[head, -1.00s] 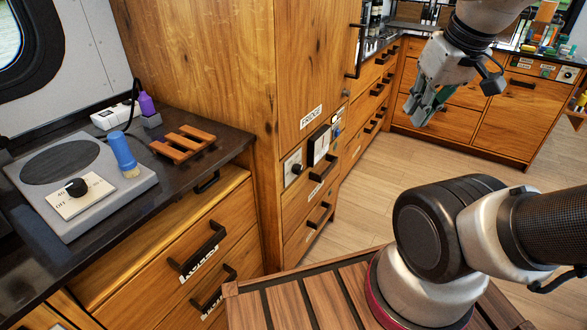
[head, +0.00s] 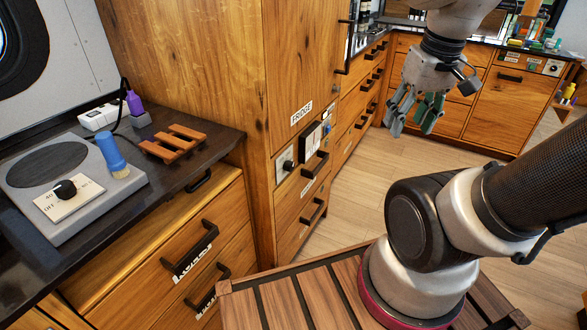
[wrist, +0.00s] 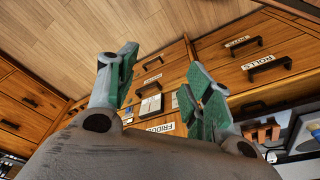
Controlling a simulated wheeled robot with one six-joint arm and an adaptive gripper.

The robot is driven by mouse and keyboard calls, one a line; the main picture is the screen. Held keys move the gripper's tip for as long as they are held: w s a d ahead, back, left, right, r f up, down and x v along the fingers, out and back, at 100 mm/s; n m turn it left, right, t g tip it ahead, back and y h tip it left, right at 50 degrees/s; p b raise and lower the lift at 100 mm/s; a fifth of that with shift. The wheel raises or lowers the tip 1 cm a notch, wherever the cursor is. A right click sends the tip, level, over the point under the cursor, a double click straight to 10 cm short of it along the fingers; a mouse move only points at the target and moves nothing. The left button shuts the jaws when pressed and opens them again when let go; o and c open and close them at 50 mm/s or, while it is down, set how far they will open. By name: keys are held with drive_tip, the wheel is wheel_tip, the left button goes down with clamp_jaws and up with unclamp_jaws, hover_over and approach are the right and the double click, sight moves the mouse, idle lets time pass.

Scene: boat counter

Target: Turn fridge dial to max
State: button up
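The fridge dial (head: 287,165) is a small black knob on a white plate on the tall wooden cabinet, below and left of the FRIDGE label (head: 301,113). A dark-framed panel (head: 311,138) sits right of it. My gripper (head: 411,125) is open and empty, fingers pointing down, well right of the dial and apart from it. In the wrist view the two green-padded fingers (wrist: 165,85) are spread, with the FRIDGE label (wrist: 157,128) upside down between them. I cannot make out the dial there; a finger may hide it. Its pointer is too small to read.
A cooker plate (head: 100,195) with its own black knob (head: 65,189) and a blue-handled brush (head: 112,155) stand on the left counter. A slatted wooden rack (head: 173,144) lies beside them. Drawer handles (head: 189,250) stick out. Open floor (head: 370,190) lies right of the fridge cabinet.

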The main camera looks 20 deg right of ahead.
drive_tip(key=w+a+f+m+g+y, duration=0.1)
drive_tip(key=a+f+m+g+y, duration=0.3)
drive_tip(key=f, duration=0.6)
drive_tip(key=w+a+f+m+g+y, duration=0.1)
drive_tip(key=f+m+g+y, duration=0.3)
drive_tip(key=f, duration=0.5)
drive_tip(key=m+t+y, duration=0.4)
drive_tip(key=m+t, duration=0.9)
drive_tip(key=t, duration=0.6)
approach(293, 168)
drive_tip(key=x, duration=0.9)
drive_tip(key=shift+w+a+r, duration=0.1)
drive_tip(key=shift+a+r, duration=0.05)
drive_tip(key=shift+a, duration=0.15)
drive_tip(key=c, duration=1)
